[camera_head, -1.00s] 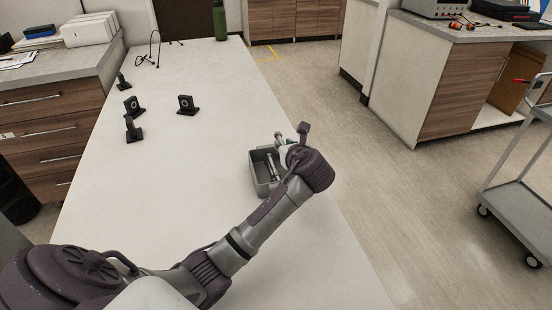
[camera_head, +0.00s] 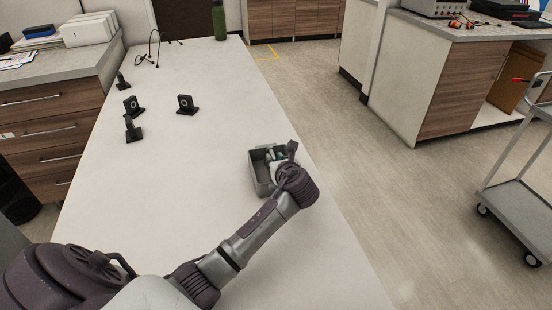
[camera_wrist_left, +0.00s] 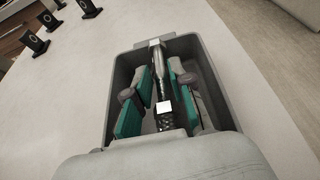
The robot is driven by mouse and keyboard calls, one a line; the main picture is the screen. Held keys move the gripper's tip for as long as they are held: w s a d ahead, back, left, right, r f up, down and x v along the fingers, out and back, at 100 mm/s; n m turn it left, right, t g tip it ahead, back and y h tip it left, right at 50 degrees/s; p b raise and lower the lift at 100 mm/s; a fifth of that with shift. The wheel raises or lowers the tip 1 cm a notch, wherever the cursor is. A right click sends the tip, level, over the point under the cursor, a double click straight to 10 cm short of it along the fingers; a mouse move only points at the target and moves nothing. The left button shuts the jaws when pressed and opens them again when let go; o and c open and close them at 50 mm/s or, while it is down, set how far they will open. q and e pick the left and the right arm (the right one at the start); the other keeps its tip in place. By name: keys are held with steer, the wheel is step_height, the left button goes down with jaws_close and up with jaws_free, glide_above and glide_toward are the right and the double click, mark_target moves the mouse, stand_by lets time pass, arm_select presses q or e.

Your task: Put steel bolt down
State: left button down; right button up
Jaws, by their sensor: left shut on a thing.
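The grey bin (camera_head: 256,178) stands on the white table near its right edge. My left gripper (camera_head: 277,156) reaches into the bin from above, mostly hidden behind my wrist. In the left wrist view, its teal-padded fingers (camera_wrist_left: 159,78) are inside the bin walls (camera_wrist_left: 118,72). A steel bolt (camera_wrist_left: 157,68) lies lengthwise between the fingers, with a bright square-looking end (camera_wrist_left: 164,107) and a dark threaded part nearer the camera. I cannot tell whether these are one bolt or two. The gripper is shut on a steel bolt. My right gripper is not in view.
Several black stands with round faces (camera_head: 186,104) are at the table's far left. A green bottle (camera_head: 221,24) and a thin black cable (camera_head: 155,50) are at the far end. The table (camera_head: 195,165) is clear left of the bin. A cart (camera_head: 520,205) stands at the right.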

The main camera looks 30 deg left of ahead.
arm_select(q)
steer(key=shift+f, duration=0.25)
steer(key=c, duration=1)
jaws_free()
steer(key=shift+r, duration=0.1)
steer(key=shift+r, duration=0.35)
steer(key=v, duration=1.2)
